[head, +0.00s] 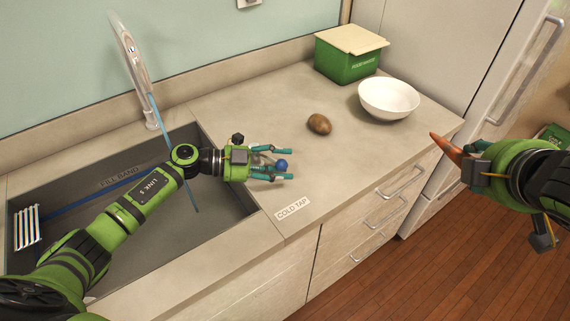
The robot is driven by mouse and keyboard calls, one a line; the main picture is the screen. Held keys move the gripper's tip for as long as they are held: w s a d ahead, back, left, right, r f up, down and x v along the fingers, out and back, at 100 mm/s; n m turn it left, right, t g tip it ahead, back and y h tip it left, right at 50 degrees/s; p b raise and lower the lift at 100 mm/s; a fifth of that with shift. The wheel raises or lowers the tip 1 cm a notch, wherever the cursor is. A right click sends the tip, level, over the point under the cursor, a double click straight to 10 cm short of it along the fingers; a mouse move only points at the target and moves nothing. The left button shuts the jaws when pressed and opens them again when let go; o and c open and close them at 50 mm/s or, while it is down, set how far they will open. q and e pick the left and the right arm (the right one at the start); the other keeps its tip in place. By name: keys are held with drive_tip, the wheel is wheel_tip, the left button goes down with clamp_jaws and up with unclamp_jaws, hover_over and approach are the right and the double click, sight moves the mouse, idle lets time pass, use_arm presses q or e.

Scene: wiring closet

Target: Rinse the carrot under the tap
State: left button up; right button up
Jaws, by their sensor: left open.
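An orange carrot (453,151) is in my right gripper (476,152) at the right, in front of the counter. Its tip points up and left, and the fingers are partly hidden. My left gripper (284,164) is open over the counter beside the sink, its two teal fingers on either side of a round blue knob (281,164). I cannot tell whether they touch it. A "COLD TAP" label (292,208) lies nearby. The silver tap (133,62) stands behind the sink (215,150). A thin blue stream (158,116) runs down from its spout into the sink, partly behind my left arm.
A brown potato (319,124) and a white bowl (388,98) stand on the counter (255,100). A green food waste bin (346,66) with a beige lid is behind them. A white rack (28,227) is at the sink's left. A fridge stands at the right.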

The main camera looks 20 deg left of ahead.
use_arm(q)
drive_tip(key=v, duration=1.1)
drive_tip(key=shift+a, duration=0.2)
drive_tip(key=shift+s+r, duration=0.1)
